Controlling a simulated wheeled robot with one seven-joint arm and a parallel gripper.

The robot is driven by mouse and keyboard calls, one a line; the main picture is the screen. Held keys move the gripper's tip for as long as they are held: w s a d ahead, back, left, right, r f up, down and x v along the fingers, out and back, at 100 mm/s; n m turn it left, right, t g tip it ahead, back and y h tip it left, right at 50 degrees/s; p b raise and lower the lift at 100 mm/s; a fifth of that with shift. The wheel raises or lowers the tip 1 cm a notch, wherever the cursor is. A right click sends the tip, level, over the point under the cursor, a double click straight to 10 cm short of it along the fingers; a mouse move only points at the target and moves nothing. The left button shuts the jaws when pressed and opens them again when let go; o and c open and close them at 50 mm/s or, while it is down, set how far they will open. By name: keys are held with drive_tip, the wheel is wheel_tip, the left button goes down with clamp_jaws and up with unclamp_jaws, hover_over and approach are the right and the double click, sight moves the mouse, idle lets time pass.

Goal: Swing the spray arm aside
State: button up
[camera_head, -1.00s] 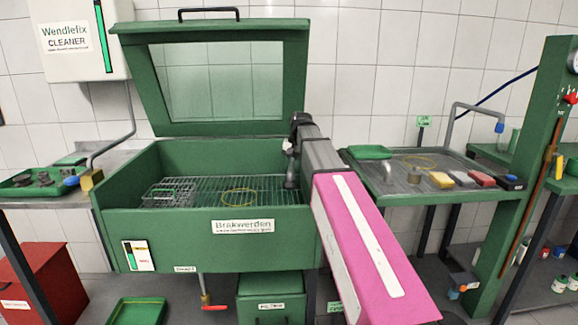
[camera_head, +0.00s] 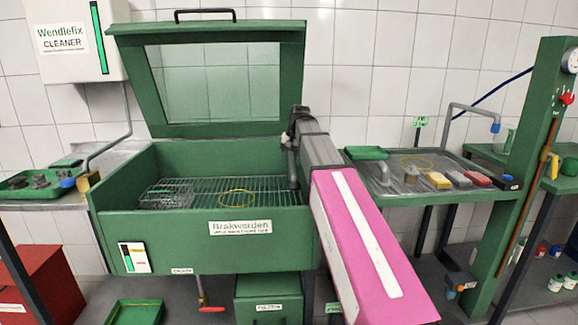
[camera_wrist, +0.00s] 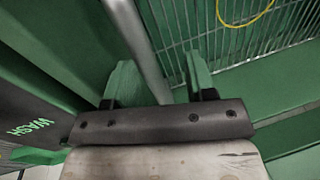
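A green wash tub (camera_head: 150,245) with a raised windowed lid (camera_head: 120,75) stands in the middle of the head view. A grey pipe, which looks like the spray arm (camera_head: 292,168), stands at the tub's right inner side. It also shows in the wrist view (camera_wrist: 135,40), running down between my gripper's fingers. My gripper (camera_wrist: 160,80) is open, with one finger on each side of the pipe and gaps visible. Whether either finger touches it cannot be told. In the head view my fingers are mostly hidden by my own arm, which reaches over the tub's right edge.
A wire basket (camera_head: 165,195) and a yellow ring (camera_head: 236,198) lie on the tub's grid. A drain bench (camera_head: 440,185) with coloured blocks is at right. A side table (camera_head: 40,200) with a green parts tray is at left. A white cleaner box (camera_head: 75,40) hangs at upper left.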

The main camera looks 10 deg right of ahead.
wheel_tip(320, 180, up, 8)
drive_tip(key=d, duration=0.1)
drive_tip(key=shift+d, duration=0.3)
drive_tip(key=shift+s+f, duration=0.15)
drive_tip(key=shift+s, duration=0.05)
idle(0.4)
